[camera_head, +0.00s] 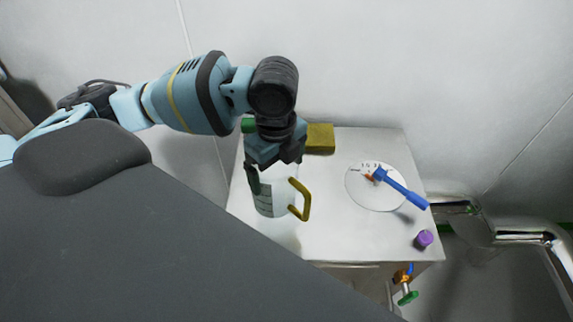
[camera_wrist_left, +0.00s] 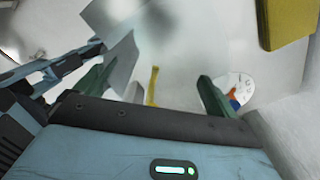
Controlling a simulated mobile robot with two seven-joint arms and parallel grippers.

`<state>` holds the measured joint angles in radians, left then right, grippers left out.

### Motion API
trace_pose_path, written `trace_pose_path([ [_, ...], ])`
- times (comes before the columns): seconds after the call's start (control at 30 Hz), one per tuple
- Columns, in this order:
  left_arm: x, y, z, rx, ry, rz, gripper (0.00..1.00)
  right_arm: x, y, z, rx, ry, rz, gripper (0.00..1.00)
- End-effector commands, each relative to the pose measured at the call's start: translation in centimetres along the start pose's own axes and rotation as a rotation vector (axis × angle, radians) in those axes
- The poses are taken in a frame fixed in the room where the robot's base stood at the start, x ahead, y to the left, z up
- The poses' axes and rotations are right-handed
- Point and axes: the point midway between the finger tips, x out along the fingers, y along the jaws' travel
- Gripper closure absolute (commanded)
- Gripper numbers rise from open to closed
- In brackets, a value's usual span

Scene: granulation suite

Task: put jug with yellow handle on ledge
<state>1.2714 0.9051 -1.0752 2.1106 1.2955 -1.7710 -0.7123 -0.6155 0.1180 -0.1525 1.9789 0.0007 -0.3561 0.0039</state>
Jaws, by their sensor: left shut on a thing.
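The jug (camera_head: 276,194) is a translucent white vessel with dark markings on its side and a yellow handle (camera_head: 305,199) on its right. In the head view it is upright, over the near left part of a pale worktop. My left gripper (camera_head: 272,172) is above it and shut on its upper part. In the left wrist view the yellow handle (camera_wrist_left: 153,86) shows between the two fingers (camera_wrist_left: 158,88); the jug's body is hard to make out there. I cannot tell whether the jug's base touches the top. My right gripper is not in view. No thing can be surely picked out as the ledge.
Metal pipes (camera_head: 500,235) stand right.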

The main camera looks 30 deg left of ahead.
Motion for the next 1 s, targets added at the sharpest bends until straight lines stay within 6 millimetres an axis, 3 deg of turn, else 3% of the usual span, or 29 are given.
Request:
trace_pose_path([
  [0.1, 0.2, -1.8, 0.8, -0.002, 0.0, 0.001, 0.43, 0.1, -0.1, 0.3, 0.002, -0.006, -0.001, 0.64],
  [0.23, 0.3, -2.6, 1.2, 0.0, 0.0, 0.001, 0.43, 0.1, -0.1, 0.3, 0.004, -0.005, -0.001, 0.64],
  [0.57, 0.3, -3.7, 1.6, -0.001, 0.0, -0.001, 0.43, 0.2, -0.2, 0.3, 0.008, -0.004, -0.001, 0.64],
  [0.8, 3.7, -3.5, 1.6, 0.0, 0.0, 0.001, 0.43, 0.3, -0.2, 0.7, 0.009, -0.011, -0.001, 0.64],
  [1.0, 3.8, -3.6, 1.6, 0.001, -0.001, -0.002, 0.43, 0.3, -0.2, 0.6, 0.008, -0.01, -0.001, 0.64],
])
